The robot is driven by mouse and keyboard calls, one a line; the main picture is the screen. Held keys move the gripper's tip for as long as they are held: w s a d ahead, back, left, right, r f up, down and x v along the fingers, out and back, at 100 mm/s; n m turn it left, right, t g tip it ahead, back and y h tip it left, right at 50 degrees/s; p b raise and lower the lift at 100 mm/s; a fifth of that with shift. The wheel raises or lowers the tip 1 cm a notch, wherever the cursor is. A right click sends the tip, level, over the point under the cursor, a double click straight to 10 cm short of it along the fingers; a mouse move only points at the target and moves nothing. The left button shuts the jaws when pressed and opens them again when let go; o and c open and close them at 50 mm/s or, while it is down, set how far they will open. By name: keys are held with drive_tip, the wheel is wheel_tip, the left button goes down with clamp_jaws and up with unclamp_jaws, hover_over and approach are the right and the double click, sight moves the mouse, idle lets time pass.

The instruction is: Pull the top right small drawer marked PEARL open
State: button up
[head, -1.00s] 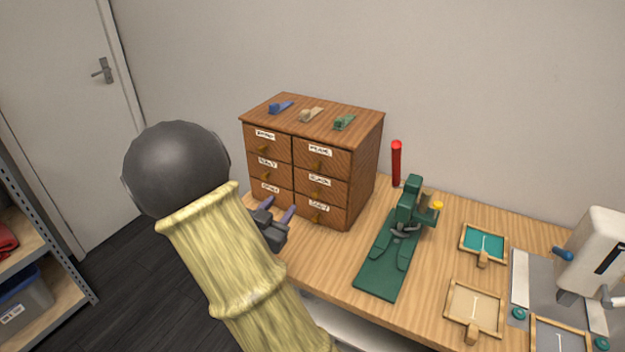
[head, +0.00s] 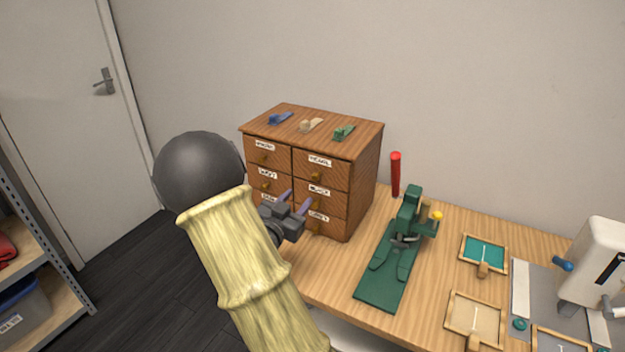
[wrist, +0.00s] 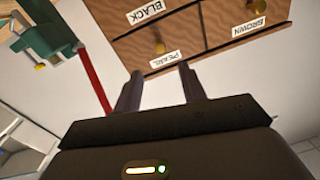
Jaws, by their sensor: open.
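The wooden drawer cabinet (head: 370,175) stands on the table with two columns of small drawers. The top right drawer, marked PEARL (head: 321,161), is shut, with a small brass knob (head: 316,176) below its label. My gripper (head: 297,199) is open and empty in front of the cabinet, lower than the PEARL drawer, its fingers pointing at the front. In the wrist view, which shows the cabinet upside down, the PEARL label (wrist: 164,60) and knob (wrist: 159,46) lie just beyond and between the open fingertips (wrist: 160,71). I see no contact with the knob.
Blue, cream and green small objects (head: 311,125) lie on the cabinet top. A red cylinder (head: 395,175) and a green press-like tool (head: 408,225) stand to its right. Small framed trays (head: 484,252) and a white machine (head: 592,262) are further right. Shelving is at left.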

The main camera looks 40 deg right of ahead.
sight(314, 178)
drive_tip(key=p+x, duration=0.1)
drive_tip(key=x, duration=0.9)
drive_tip(key=shift+d, duration=0.1)
clamp_jaws()
